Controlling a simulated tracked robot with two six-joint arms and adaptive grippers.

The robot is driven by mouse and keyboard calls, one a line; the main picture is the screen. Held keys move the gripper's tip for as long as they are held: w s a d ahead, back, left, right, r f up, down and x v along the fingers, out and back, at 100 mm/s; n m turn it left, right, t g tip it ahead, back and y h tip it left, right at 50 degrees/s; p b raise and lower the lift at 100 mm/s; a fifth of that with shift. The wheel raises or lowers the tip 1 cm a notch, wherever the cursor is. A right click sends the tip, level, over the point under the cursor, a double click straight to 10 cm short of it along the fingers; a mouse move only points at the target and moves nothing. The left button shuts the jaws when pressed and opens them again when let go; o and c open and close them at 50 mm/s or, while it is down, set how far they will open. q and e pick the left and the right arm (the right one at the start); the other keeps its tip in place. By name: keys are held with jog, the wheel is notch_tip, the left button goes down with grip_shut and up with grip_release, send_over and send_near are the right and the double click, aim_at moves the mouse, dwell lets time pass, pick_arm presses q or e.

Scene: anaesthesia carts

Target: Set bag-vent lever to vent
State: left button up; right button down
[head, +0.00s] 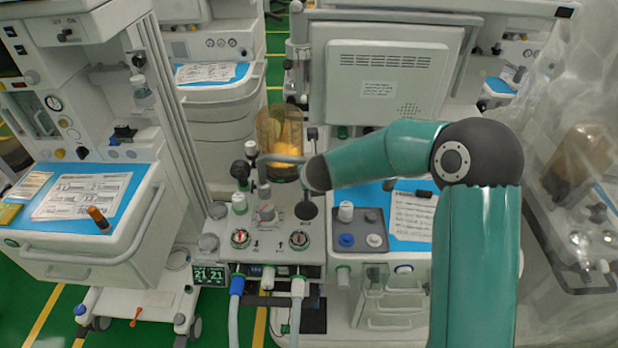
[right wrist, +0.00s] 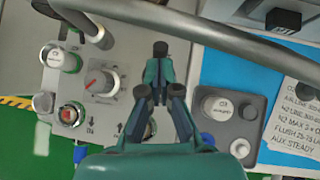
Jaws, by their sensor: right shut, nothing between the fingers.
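A grey rotary control (head: 266,212) with a red mark stands on the machine's front block; it may be the bag-vent lever, but its label is not readable. It also shows in the right wrist view (right wrist: 101,82), its red pointer slanting to the lower left. My right gripper (right wrist: 160,50) is shut and empty, to the right of this control and apart from it in the picture. In the head view my arm's wrist part hides most of the gripper. My left gripper is not in view.
A white knob (head: 239,203) stands left of the control. Red-centred dials (head: 240,239) sit on the front face. An amber canister (head: 279,140) is behind. A grey bar (right wrist: 230,40) crosses the right wrist view above the panel. A grey pad with knobs (head: 370,216) lies to the right.

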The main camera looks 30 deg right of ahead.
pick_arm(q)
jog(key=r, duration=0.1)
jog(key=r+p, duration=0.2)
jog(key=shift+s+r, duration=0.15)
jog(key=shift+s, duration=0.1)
pick_arm(e)
notch_tip(320, 180, up, 6)
jog(key=s, duration=0.1)
jog(key=shift+s, duration=0.4)
jog(key=shift+w+a+f, duration=0.1)
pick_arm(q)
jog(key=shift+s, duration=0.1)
pick_arm(e)
jog(key=shift+s, duration=0.2)
